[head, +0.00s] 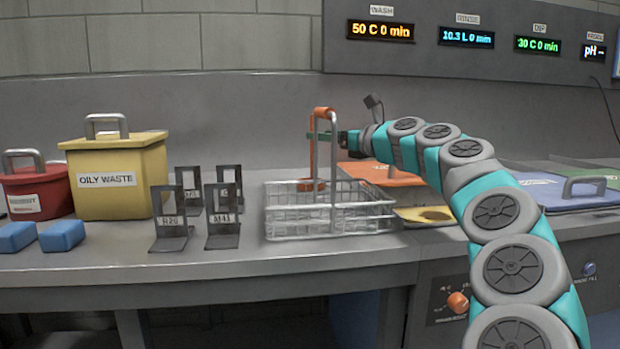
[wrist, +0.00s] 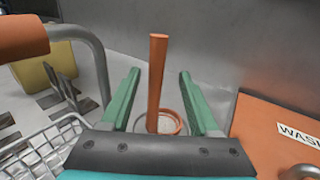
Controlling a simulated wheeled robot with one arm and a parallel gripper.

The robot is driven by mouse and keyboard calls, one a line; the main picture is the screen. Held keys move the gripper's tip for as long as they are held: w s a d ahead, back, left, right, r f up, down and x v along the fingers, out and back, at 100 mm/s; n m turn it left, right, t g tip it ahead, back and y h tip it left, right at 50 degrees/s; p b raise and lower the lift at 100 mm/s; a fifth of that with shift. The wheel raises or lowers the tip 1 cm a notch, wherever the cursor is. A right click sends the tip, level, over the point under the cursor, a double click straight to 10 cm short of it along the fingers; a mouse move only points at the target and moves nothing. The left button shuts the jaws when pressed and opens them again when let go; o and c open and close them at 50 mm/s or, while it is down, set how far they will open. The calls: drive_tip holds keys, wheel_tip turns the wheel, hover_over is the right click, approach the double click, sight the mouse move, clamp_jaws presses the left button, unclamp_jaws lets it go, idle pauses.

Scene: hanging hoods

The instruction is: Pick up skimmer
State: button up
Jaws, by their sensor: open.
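The skimmer has an upright orange handle (wrist: 155,90) and an orange ring at its foot, seen in the wrist view. In the head view its orange lower part (head: 311,186) shows behind the wire basket, partly hidden by it. My gripper (head: 322,135) is open, with green fingers. In the wrist view the gripper (wrist: 160,74) has one finger on each side of the skimmer handle, with a gap on both sides. The handle top reaches above the fingertips in that view.
The wire basket (head: 330,222) with its tall orange-gripped hoop stands close by. An orange lid (head: 385,174) lies to the right. Black label stands (head: 222,228), a yellow oily waste bin (head: 118,182) and blue blocks (head: 62,235) are left. The front counter edge is clear.

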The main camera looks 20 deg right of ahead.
drive_tip(key=x, duration=0.6)
drive_tip(key=shift+w+a, duration=0.2)
drive_tip(key=shift+a, duration=0.1)
clamp_jaws()
idle(0.4)
idle(1.0)
